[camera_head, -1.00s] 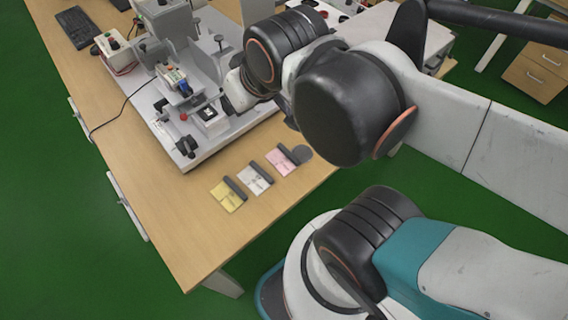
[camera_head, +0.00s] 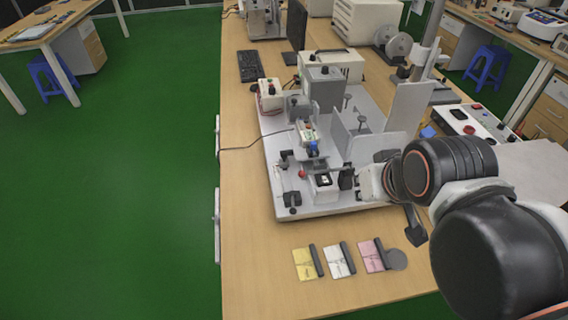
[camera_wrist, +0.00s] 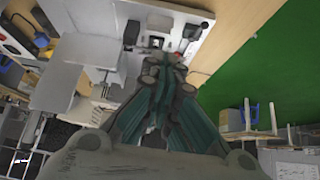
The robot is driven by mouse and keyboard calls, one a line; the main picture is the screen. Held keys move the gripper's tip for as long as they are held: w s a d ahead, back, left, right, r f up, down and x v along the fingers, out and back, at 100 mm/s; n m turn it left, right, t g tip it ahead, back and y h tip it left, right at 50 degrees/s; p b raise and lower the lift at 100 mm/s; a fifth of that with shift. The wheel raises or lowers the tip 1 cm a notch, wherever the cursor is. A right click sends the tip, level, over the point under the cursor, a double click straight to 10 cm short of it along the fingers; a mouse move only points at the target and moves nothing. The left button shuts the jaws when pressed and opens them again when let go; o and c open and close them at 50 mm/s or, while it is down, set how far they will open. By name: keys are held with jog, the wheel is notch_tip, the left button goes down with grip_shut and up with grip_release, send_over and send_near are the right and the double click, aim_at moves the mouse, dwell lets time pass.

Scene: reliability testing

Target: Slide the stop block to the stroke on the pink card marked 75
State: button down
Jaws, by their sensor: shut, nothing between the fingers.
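The pink card (camera_head: 371,256) lies on the table front, rightmost of three cards; its marks are too small to read. A dark strip lies along its right edge. The test fixture (camera_head: 330,207) stands behind the cards, with a white-and-black unit (camera_head: 322,186) at its front. A small black block (camera_head: 292,198) sits at the fixture's front left; I cannot tell whether it is the stop block.
A yellow card (camera_head: 304,264) and a white card (camera_head: 338,260) lie left of the pink one. A dark round disc (camera_head: 397,259) lies at its right. A red knob (camera_head: 302,173) and upright plates (camera_head: 408,112) stand on the fixture. The table front is otherwise clear.

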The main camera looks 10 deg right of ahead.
jog(key=c, duration=2.4)
grip_release()
jog(key=c, duration=1.9)
grip_release()
jog(key=o, duration=0.4)
jog(key=shift+w+r, duration=0.15)
jog(key=shift+w, duration=0.1)
jog(key=m+g+h+b, duration=0.2)
jog(key=m+g+h, duration=0.15)
jog(key=m, duration=0.45)
send_over(284, 152)
jog(key=s+a, duration=0.4)
notch_tip(284, 152, down, 10)
jog(key=shift+y, duration=0.25)
jog(key=b+x, duration=0.1)
jog(key=x, duration=0.3)
jog(key=b+x, duration=0.2)
jog(key=x, duration=0.2)
jog(key=b+x, duration=0.2)
jog(key=x, duration=0.3)
jog(key=shift+s+d, duration=0.2)
jog(key=shift+s, duration=0.1)
